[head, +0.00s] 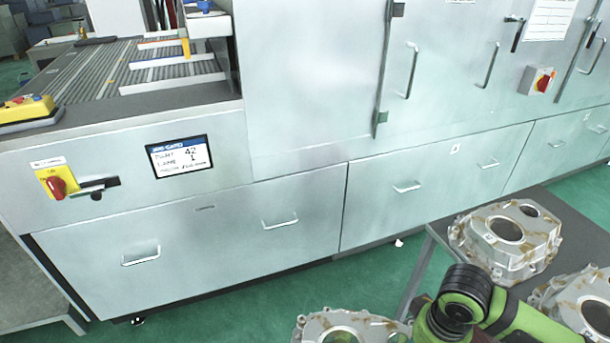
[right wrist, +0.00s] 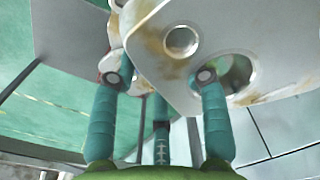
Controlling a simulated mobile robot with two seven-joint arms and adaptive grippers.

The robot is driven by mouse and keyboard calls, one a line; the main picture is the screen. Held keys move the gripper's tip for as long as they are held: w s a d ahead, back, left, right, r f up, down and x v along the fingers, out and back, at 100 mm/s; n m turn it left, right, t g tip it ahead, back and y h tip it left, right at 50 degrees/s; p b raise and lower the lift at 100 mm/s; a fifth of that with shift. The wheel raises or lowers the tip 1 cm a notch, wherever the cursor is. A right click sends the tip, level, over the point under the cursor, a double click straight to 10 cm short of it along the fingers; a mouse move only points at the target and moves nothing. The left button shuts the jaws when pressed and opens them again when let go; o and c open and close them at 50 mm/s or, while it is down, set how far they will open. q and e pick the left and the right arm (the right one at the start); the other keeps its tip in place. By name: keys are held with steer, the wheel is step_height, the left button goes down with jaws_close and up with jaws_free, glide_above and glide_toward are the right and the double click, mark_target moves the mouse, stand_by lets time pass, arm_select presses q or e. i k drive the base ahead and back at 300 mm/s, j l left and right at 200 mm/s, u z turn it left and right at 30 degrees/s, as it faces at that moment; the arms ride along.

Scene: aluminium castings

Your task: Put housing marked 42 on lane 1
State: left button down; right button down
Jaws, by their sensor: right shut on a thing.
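My right gripper (right wrist: 160,80) is shut on a grey cast housing (right wrist: 215,40) with brown stains. In the right wrist view its fingers reach the casting beside its round openings. In the head view a housing (head: 345,328) shows at the bottom edge, beside my green right arm, partly cut off; it appears to be the held one. No mark is readable on it. The ribbed lanes (head: 150,68) with pale dividers lie at the upper left, on the machine. A job card (head: 180,157) on the machine front reads part 42, lane 1. My left gripper is out of view.
A yellow control box (head: 27,110) sits beside the lanes. Green floor lies between table and machine.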

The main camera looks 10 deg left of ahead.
mark_target(127, 80)
steer(key=j+u, duration=0.1)
steer(key=u, duration=2.1)
steer(key=i+l, duration=0.25)
steer(key=i, duration=0.2)
steer(key=i+l, duration=0.25)
steer(key=i, duration=0.2)
